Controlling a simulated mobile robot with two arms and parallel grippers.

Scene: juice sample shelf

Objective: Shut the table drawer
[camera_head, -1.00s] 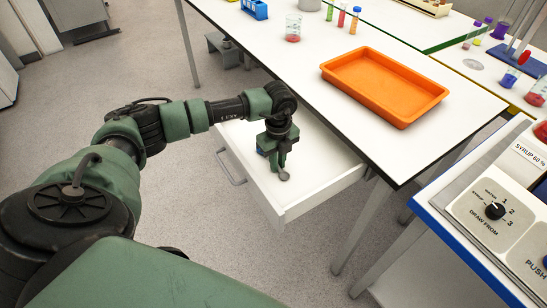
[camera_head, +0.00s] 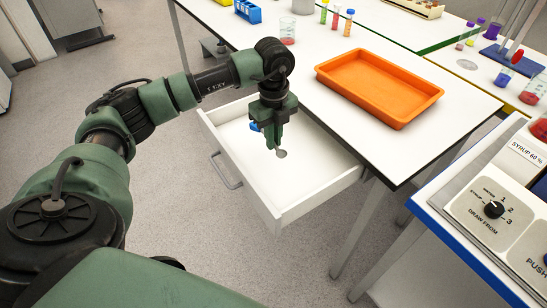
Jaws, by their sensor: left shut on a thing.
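The white table drawer (camera_head: 263,200) stands pulled well out from under the white table (camera_head: 375,145), in the middle of the view. Its grey bar handle (camera_head: 226,172) is on the front panel, to the left. My left gripper (camera_head: 275,143) points down over the open drawer. It is shut on a small tool with a grey round end (camera_head: 281,154) and what looks like a blue part (camera_head: 253,127) on the other side of the fingers. The drawer floor looks otherwise bare, though my gripper hides some of it. My right gripper is not in view.
An orange tray (camera_head: 380,88) lies on the table above the drawer. A syrup dispenser panel (camera_head: 495,208) is at the right. The floor left of the drawer is clear.

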